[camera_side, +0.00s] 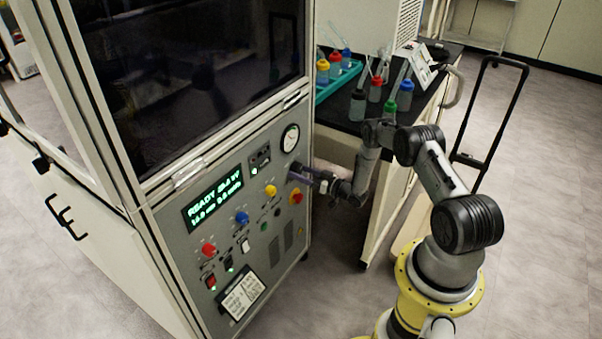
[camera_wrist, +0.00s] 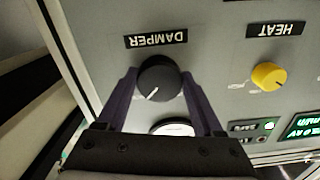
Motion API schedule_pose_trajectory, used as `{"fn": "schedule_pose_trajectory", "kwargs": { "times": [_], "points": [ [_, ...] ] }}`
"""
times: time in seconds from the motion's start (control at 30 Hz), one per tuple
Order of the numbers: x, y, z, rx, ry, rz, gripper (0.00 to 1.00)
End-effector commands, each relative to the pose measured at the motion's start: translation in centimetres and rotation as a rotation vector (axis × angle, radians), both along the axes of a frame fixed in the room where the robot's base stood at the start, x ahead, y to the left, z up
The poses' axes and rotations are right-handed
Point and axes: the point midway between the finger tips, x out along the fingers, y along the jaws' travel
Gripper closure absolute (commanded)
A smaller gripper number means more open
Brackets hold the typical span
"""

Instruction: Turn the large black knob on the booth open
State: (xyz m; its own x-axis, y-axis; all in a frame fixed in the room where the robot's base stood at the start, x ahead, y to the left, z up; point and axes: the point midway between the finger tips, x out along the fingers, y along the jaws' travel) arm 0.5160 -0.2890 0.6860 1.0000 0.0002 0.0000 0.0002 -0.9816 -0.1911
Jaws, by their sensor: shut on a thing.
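The large black knob (camera_wrist: 157,82) sits under an upside-down "DAMPER" label (camera_wrist: 156,38) on the booth's grey panel in the wrist view. Its white pointer line points to the lower left in that view. My gripper (camera_wrist: 159,77) has one purple finger on each side of the knob and is shut on it. In the side view my gripper (camera_side: 304,174) reaches the right part of the booth's front panel (camera_side: 225,265), below the round gauge. The knob is mostly hidden by the gripper there.
A yellow HEAT knob (camera_wrist: 269,76) is right of the black knob in the wrist view. A round gauge (camera_side: 290,138) and red emergency button (camera_side: 296,197) are close to the gripper. Bottles stand on a black bench (camera_side: 340,112) behind my arm.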

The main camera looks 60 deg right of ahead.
Motion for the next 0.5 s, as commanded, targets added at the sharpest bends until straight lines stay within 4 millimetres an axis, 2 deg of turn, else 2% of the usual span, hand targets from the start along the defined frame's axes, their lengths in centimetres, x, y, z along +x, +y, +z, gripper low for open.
{"fn": "schedule_pose_trajectory", "kwargs": {
  "times": [0.47, 0.5],
  "points": [
    [-0.09, 0.03, -0.06, 0.023, 0.0, -0.001, 0.87],
    [-0.1, 0.03, -0.06, 0.023, 0.0, -0.001, 0.28]
  ]
}}
